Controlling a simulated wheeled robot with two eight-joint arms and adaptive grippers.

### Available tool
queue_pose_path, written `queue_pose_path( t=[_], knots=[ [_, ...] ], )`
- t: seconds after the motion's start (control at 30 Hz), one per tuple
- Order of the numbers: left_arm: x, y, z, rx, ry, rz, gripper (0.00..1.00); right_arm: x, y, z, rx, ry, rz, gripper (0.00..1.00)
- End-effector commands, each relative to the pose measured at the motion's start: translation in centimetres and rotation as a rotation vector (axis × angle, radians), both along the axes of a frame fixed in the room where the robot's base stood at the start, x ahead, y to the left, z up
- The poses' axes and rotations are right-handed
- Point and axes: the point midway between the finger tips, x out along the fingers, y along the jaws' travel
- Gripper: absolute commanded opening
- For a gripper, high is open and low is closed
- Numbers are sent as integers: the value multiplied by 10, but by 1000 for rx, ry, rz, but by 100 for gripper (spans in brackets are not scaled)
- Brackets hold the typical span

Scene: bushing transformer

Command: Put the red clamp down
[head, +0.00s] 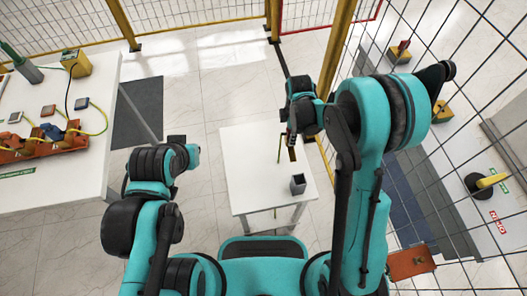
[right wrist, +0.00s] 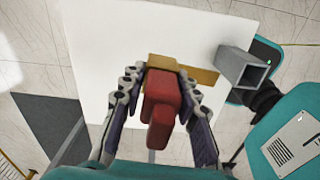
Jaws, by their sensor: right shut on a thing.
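In the right wrist view my right gripper (right wrist: 160,80) is shut on the red clamp (right wrist: 161,104), a blocky red piece between its two fingers. The clamp is above or at the white table (right wrist: 110,40); I cannot tell whether it touches. A flat brass-coloured bar (right wrist: 203,75) shows just beyond the clamp, crossing behind it. In the head view my right gripper (head: 291,138) points down over the far right part of the small white table (head: 243,165); the clamp is not clear there. My left arm is folded at the left, its fingers not clearly visible.
A grey square open holder (head: 298,184) stands on the small table's near right; it also shows in the right wrist view (right wrist: 243,68). The table's left half is clear. A larger white table (head: 60,185) with tools is at left. A mesh fence (head: 425,150) runs along the right.

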Motion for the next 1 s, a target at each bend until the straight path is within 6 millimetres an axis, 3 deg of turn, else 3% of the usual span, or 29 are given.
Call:
queue_pose_path(
  t=[0.23, 0.63, 0.87, 1.0],
  knots=[
    [0, 0, -6, 0, 0, 0, 0, 8, 19, -17, 0, 0, 99, 2],
    [0, 0, -31, 0, 0, 0, 0, 50, 94, -69, 0, 0, 95, 2],
    [0, 0, -35, 0, 0, 0, 0, 57, 106, -78, 0, 0, 92, 2],
    [0, 0, -44, 0, 0, 0, 0, 57, 106, -97, 0, 0, 92, 2]
  ],
)
